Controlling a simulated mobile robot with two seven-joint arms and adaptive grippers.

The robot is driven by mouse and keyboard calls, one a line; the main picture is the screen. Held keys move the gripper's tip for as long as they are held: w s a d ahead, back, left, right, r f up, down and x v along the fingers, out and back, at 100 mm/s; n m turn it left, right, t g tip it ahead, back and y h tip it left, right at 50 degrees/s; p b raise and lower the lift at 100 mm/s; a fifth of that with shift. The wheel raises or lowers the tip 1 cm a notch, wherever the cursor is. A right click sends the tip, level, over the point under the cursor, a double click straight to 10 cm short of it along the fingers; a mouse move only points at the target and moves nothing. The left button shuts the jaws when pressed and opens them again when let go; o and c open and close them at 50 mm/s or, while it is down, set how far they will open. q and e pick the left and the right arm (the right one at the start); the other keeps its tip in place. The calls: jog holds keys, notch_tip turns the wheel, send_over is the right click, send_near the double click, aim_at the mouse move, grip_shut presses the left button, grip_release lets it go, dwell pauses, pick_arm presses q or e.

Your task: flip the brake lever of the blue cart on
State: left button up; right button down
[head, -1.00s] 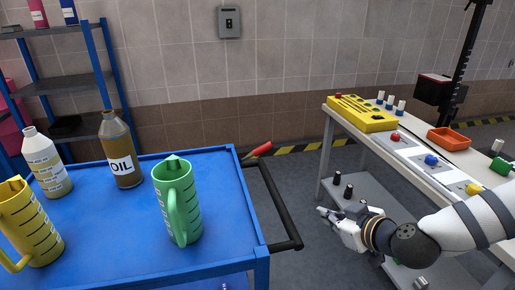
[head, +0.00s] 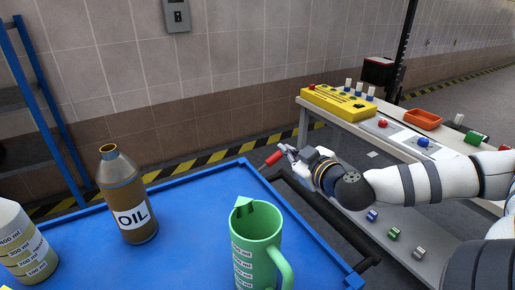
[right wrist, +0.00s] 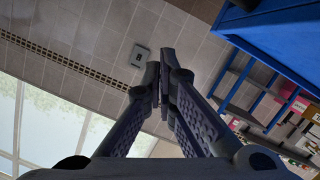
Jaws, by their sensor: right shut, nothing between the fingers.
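The blue cart (head: 185,212) fills the lower part of the head view. Its brake lever, with a red grip (head: 273,158), sticks out at the far right corner, slanting up to the right. My right gripper (head: 284,150) is shut and empty, its fingertips right beside the outer end of the red grip; I cannot tell whether they touch. In the right wrist view the shut fingers (right wrist: 163,78) point past the blue cart (right wrist: 275,35), which shows at the upper right. The lever does not show there. My left gripper is not in view.
A brown oil bottle (head: 126,200), a green jug (head: 256,250) and a pale measuring bottle (head: 22,245) stand on the cart. The black handle (head: 330,215) runs along its right side. A workbench with a yellow box (head: 338,103) stands to the right.

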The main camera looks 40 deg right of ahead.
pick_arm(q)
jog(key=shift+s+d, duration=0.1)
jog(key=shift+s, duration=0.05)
pick_arm(e)
jog(key=shift+s+d, duration=0.15)
jog(key=b, duration=0.2)
send_over(267, 164)
jog(key=s+d, duration=0.2)
notch_tip(267, 164, down, 6)
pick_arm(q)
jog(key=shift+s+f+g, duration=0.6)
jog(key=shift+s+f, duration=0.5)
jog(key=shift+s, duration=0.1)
pick_arm(e)
jog(key=shift+a, duration=0.1)
jog(key=shift+r, duration=0.1)
